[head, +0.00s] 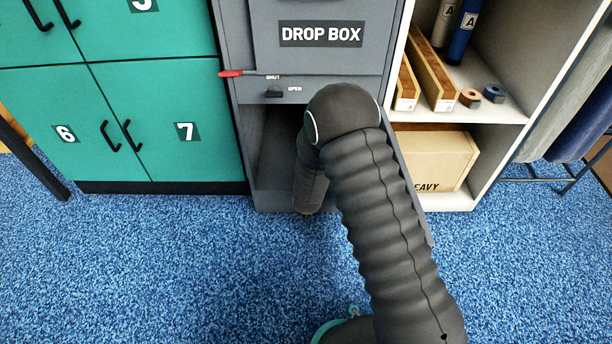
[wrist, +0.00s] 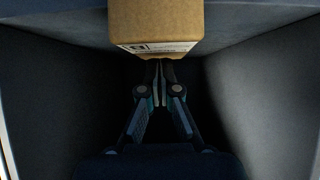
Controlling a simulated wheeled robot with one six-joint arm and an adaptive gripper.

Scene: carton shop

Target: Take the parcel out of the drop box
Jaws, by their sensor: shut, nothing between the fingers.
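The grey drop box (head: 321,68) stands in the middle of the head view, with its lower compartment open. In the head view my arm reaches down in front of that opening and hides my gripper and much of the inside. In the wrist view a brown cardboard parcel (wrist: 156,22) with a white label is at the top centre, between dark side walls. My gripper (wrist: 159,70) is shut and empty, its fingertips just at or below the parcel's near lower edge. I cannot tell whether they touch it.
A red lever (head: 231,74) and a small black latch (head: 274,92) marked shut and open are on the drop box front. Teal lockers (head: 165,120) stand at the left. A white shelf (head: 455,113) with a heavy carton (head: 440,158) is at the right. Blue carpet in front is clear.

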